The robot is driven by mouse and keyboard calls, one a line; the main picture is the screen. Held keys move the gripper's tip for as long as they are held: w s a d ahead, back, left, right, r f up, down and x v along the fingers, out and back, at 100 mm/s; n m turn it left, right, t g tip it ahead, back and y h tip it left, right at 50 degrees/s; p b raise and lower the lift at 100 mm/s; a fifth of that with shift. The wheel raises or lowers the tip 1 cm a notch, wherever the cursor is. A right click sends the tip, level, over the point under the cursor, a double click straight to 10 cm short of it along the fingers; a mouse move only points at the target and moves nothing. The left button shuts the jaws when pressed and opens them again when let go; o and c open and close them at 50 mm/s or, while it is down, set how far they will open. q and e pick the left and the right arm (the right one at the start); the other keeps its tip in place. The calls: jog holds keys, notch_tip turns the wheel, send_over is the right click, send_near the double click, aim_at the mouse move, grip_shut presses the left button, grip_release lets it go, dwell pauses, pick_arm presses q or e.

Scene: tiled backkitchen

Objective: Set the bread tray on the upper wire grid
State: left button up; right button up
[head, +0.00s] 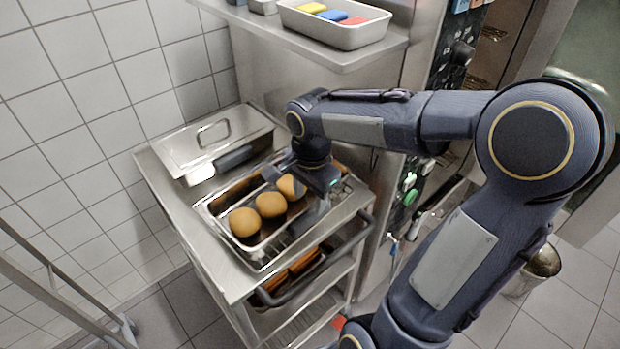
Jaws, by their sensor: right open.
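The bread tray (247,244) is a shallow metal tray on top of the steel cart, with three round brown buns visible in it. My right gripper (299,192) is open, pointing down over the tray's far right end beside the last bun. My wrist hides part of that end, and I cannot tell whether the fingers touch the tray. An upper wire grid (491,34) shows inside the open oven at the upper right, partly cut off by the frame, with another grid (479,82) lower down. My left gripper is not in view.
A lidded steel pan (205,141) stands on the cart's (178,205) back left. A wall shelf (345,58) above holds a bin (335,30) with coloured items. The control panel (447,62) stands beside the oven opening. A metal bin (541,262) is on the floor at right.

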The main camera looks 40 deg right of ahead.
notch_tip(320, 180, up, 5)
jog(key=s+a+f+n+t+y, duration=0.1)
jog(key=s+a+n+t+y, duration=0.1)
jog(key=s+a+n, duration=0.2)
jog(key=s+a+f+n+t+y, duration=0.1)
jog(key=s+a+f+n+t, duration=0.1)
jog(key=s+n, duration=0.7)
jog(key=a+n+t, duration=0.1)
jog(key=a, duration=0.1)
jog(key=shift+s+a+n+y, duration=0.15)
jog(key=shift+a+n+y, duration=0.15)
jog(key=shift+a+y, duration=0.1)
jog(key=shift+c, duration=1)
jog(key=shift+d, duration=0.1)
